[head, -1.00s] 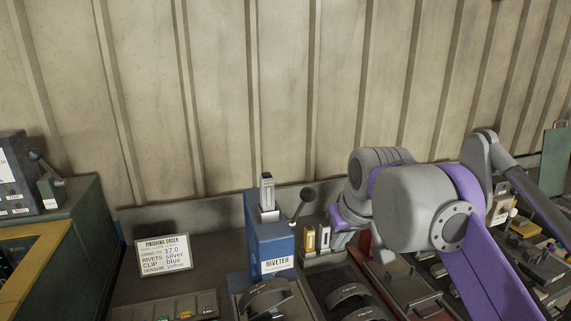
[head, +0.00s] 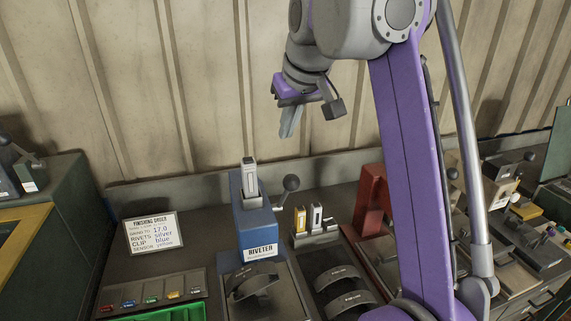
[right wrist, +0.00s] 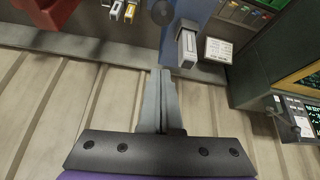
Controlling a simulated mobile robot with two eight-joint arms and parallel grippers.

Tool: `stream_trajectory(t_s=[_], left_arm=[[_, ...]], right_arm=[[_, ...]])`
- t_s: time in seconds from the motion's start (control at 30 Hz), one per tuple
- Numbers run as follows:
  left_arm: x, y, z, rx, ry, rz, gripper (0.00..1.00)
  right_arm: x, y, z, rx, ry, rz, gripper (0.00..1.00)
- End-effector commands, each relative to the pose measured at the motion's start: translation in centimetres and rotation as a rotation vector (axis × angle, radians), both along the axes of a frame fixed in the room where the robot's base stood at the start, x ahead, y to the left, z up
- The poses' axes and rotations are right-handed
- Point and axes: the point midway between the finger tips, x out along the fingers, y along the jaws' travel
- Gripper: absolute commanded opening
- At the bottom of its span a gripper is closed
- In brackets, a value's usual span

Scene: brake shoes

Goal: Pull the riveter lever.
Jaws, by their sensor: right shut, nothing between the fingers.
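The blue riveter (head: 258,224) stands on the bench with a label reading RIVETER on its front and a silver cartridge (head: 249,176) upright in its top. Its lever has a dark ball knob (head: 291,183) at the upper right side. My right gripper (head: 289,124) is shut and empty, pointing down above and behind the riveter, apart from the lever. In the right wrist view the closed fingers (right wrist: 162,95) point toward the riveter's back edge, with the cartridge (right wrist: 187,45) to their right and the knob (right wrist: 162,12) ahead. My left gripper is not in view.
A yellow and a white cartridge (head: 316,215) stand in a holder right of the riveter. A red machine (head: 371,200) is further right. Brake shoes (head: 253,283) lie in front. An order card (head: 152,233) stands left. The corrugated wall is close behind.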

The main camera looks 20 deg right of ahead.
Motion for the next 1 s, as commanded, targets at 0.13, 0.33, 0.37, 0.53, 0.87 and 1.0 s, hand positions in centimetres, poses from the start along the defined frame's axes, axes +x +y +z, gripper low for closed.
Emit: stream_trajectory(t_s=[0.13, 0.33, 0.37, 0.53, 0.87, 1.0], left_arm=[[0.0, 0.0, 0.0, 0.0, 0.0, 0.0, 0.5], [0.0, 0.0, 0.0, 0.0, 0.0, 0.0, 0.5], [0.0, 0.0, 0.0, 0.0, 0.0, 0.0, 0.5], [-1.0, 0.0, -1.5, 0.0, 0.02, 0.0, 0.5], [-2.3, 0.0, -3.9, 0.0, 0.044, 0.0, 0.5], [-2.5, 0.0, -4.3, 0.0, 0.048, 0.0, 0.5]], right_arm=[[0.2, 0.0, -0.1, 0.0, 0.0, 0.0, 0.0], [0.9, 0.1, -1.4, 0.0, -0.001, 0.0, 0.0], [1.0, 0.1, -1.7, 0.0, 0.0, 0.0, 0.0], [2.6, 0.3, -5.2, -0.001, 0.004, 0.0, 0.0], [3.2, 0.3, -9.4, 0.0, 0.003, -0.001, 0.0], [1.8, 0.1, -9.5, 0.0, 0.0, -0.001, 0.0]])
